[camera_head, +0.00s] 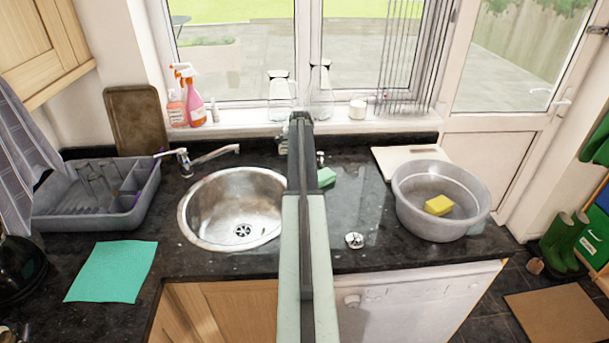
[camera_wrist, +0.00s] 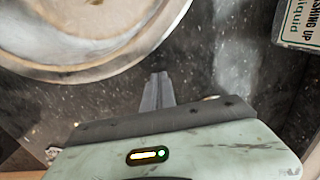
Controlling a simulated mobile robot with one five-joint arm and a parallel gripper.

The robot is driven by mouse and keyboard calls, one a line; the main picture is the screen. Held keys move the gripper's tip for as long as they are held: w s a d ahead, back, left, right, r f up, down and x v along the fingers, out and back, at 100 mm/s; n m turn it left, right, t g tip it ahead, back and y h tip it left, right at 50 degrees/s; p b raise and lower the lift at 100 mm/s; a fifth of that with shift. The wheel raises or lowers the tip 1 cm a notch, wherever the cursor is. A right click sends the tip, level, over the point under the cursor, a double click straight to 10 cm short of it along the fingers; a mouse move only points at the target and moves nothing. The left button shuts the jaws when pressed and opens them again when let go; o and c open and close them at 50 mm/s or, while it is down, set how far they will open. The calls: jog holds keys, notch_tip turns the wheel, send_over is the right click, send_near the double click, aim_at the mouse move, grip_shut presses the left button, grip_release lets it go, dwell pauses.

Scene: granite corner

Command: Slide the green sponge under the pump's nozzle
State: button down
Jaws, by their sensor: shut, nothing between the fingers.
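The green sponge (camera_head: 326,177) lies on the dark granite counter, just right of my raised arm in the head view, its left part hidden by the arm. A small object (camera_head: 320,157) shows just behind it, too covered to tell whether it is the pump. In the wrist view, a container with a "washing up liquid" label (camera_wrist: 300,22) is cut off at the upper right; its nozzle is not visible. My gripper (camera_wrist: 158,78) is shut and empty over the counter, between the sink rim and that container. The sponge does not show in the wrist view.
The round steel sink (camera_head: 215,215) is left of my arm; its rim also shows in the wrist view (camera_wrist: 130,62). A grey basin (camera_head: 440,225) with a yellow sponge (camera_head: 438,205) stands right. A green cloth (camera_head: 112,271) and grey dish rack (camera_head: 95,215) are left.

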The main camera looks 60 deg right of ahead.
jog(key=shift+w+a, duration=0.7)
jog(key=shift+w, duration=0.1)
notch_tip(320, 180, up, 10)
jog(key=p, duration=1)
jog(key=shift+d, duration=0.15)
